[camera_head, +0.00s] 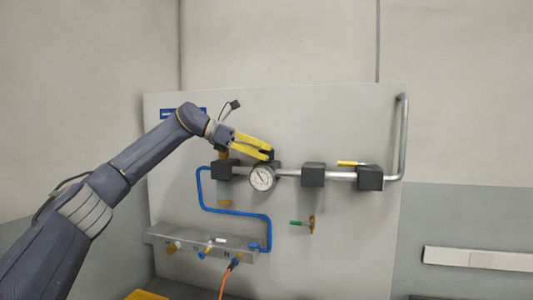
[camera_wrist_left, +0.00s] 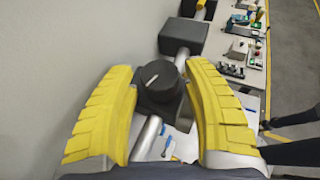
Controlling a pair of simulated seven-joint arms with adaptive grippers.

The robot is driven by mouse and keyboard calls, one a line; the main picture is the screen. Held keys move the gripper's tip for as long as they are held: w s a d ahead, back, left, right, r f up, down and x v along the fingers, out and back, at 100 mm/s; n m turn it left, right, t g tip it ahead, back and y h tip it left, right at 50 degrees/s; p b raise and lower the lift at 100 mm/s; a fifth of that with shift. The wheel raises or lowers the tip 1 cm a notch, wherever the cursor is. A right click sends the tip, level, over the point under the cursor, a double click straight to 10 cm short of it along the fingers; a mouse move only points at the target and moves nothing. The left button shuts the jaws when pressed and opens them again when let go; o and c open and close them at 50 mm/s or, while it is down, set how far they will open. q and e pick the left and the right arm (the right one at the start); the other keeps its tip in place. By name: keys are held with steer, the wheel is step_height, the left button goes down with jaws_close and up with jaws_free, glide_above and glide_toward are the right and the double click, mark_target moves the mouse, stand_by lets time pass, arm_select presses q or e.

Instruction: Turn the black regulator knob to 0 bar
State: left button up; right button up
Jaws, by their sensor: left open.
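The black regulator knob (camera_wrist_left: 158,77) shows in the left wrist view, round with a white line on its top face. It sits on a black block on the metal pipe. My left gripper (camera_head: 266,151) has yellow fingers and is open. Its fingers stand on both sides of the knob, with a visible gap on each side in the wrist view. In the head view the fingers largely hide the knob. The round white pressure gauge (camera_head: 262,178) hangs just below the fingertips; its reading is too small to tell. My right gripper is in neither view.
The pipe runs right through a black block (camera_head: 313,175) to another block (camera_head: 369,177) with a yellow handle. A blue hose (camera_head: 236,212) runs below left to a grey manifold (camera_head: 203,244). A green-handled valve (camera_head: 300,223) sits lower on the grey panel (camera_head: 350,240).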

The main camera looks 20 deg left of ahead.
arm_select(q)
steer(key=shift+w+d+f, duration=0.25)
steer(key=shift+d, duration=0.35)
steer(key=c, duration=0.9)
